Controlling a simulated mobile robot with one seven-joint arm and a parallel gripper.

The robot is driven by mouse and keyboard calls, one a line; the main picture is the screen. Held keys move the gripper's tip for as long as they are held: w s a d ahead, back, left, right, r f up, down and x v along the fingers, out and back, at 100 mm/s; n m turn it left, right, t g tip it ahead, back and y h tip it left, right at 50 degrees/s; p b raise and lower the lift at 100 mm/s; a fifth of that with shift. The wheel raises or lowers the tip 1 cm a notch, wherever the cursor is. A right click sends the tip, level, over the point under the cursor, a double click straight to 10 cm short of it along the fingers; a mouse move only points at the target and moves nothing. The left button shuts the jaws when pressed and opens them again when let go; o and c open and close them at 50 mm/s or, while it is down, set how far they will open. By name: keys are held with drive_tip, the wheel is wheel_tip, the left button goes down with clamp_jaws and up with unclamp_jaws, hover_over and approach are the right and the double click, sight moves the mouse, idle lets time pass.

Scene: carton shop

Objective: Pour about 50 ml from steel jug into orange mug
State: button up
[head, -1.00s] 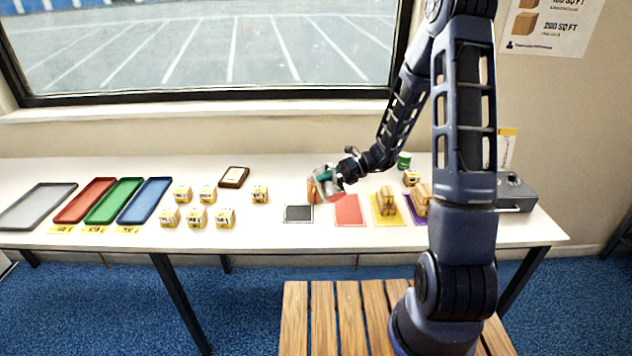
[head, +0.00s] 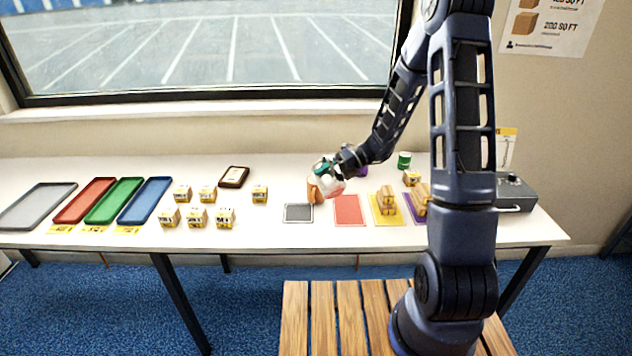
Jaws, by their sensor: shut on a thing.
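The orange mug (head: 313,192) stands on the white table in the middle, partly hidden by the jug. The steel jug (head: 332,187) is a pale, shiny shape just right of and over the mug's upper edge. It looks tilted, with a pinkish reflection on its lower side. My gripper (head: 325,170) comes in from the upper right and is shut on the steel jug, by its upper part. I cannot tell whether the jug touches the mug. Any stream and the liquid level in the mug are too small to see.
Right are a yellow mat (head: 386,222) with brown blocks and a green can (head: 404,160). Several small cartons (head: 197,216) and coloured trays (head: 145,200) stand left.

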drive_tip(key=shift+w+a+r+m, duration=0.2)
drive_tip(key=shift+w+r+m, duration=0.1)
drive_tip(key=shift+w+r, duration=0.3)
drive_tip(key=shift+s+d+r, duration=0.2)
drive_tip(key=shift+s+r, duration=0.05)
drive_tip(key=shift+s, duration=0.15)
drive_tip(key=shift+w+a+f+m+g+h, duration=0.15)
drive_tip(key=shift+f+m+g+h, duration=0.15)
drive_tip(key=shift+m+g, duration=0.25)
idle(2.0)
drive_tip(key=shift+r, duration=0.1)
drive_tip(key=shift+s+r+n+t, duration=0.2)
drive_tip(key=shift+n+t, duration=0.05)
drive_tip(key=shift+s+d+f+n+t, duration=0.2)
drive_tip(key=shift+s+d+f+n, duration=0.2)
drive_tip(key=shift+f, duration=0.2)
drive_tip(key=shift+s+d+f+n+t, duration=0.2)
drive_tip(key=shift+s+f+n, duration=0.1)
drive_tip(key=shift+s+f, duration=0.25)
drive_tip(key=shift+a+f+y, duration=0.1)
drive_tip(key=shift+y, duration=0.3)
drive_tip(key=shift+n, duration=0.3)
